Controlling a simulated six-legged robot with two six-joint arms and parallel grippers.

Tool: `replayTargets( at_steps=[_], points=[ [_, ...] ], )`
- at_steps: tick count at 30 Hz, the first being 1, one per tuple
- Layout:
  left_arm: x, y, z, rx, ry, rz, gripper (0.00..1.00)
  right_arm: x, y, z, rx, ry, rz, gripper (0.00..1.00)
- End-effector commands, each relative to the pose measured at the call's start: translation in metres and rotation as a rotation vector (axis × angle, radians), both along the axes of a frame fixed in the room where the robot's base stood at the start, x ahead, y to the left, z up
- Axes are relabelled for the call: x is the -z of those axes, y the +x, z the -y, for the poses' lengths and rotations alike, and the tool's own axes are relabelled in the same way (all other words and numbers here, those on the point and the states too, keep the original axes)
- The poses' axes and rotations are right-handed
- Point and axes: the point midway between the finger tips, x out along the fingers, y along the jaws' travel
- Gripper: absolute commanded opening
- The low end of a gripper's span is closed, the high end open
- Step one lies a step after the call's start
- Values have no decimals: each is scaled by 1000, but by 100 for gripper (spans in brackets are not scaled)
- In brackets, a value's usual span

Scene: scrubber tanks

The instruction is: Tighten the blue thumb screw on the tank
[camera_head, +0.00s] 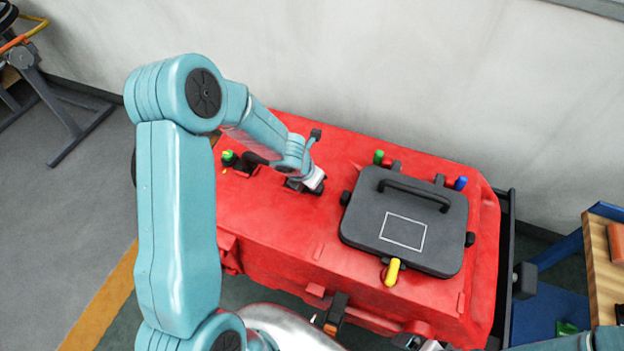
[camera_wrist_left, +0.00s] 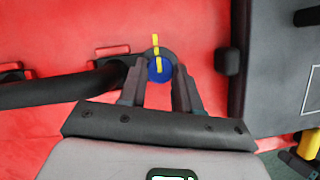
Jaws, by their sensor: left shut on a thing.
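The red tank (camera_head: 270,220) fills the middle of the head view. The blue thumb screw (camera_wrist_left: 155,73) has a yellow stripe across it and shows between my left fingers in the left wrist view. My left gripper (camera_head: 312,187) reaches down to the tank top, left of the black lid. In the left wrist view my left gripper (camera_wrist_left: 161,80) is shut on the screw, one finger on each side. In the head view the gripper hides the screw.
A black lid (camera_head: 420,204) with a handle sits on the tank, with green (camera_head: 378,157), blue (camera_head: 461,183) and yellow (camera_head: 392,272) pieces around it. A green-topped fitting (camera_head: 229,156) and black pipe (camera_wrist_left: 60,88) lie left of the screw. A wooden-topped bench (camera_head: 603,265) stands at right.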

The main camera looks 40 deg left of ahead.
Motion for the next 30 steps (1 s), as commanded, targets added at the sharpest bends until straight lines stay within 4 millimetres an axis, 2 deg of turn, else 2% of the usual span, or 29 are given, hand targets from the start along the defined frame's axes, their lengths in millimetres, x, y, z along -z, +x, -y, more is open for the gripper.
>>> replayTargets(
  at_steps=[3,4,6,14,17,20,28,30],
  points=[
    [-4,3,-2,-2,3,9,2,-1,0,0,0,0,0,99],
    [-4,3,-2,-2,3,9,36,-1,0,0,0,0,0,99],
    [-4,3,-2,-2,3,9,58,-1,0,0,0,0,0,99],
    [-2,1,-1,-2,1,3,58,0,0,0,0,0,0,99],
    [-7,-1,-1,-3,1,3,58,-4,0,0,0,0,0,99],
    [-21,-6,-1,-2,1,4,58,-12,0,0,0,0,0,99],
    [-91,-32,-2,-3,2,5,58,-54,0,0,0,0,0,99],
    [-88,-35,-3,-6,4,5,58,-43,0,0,0,0,1,99]
  ],
)
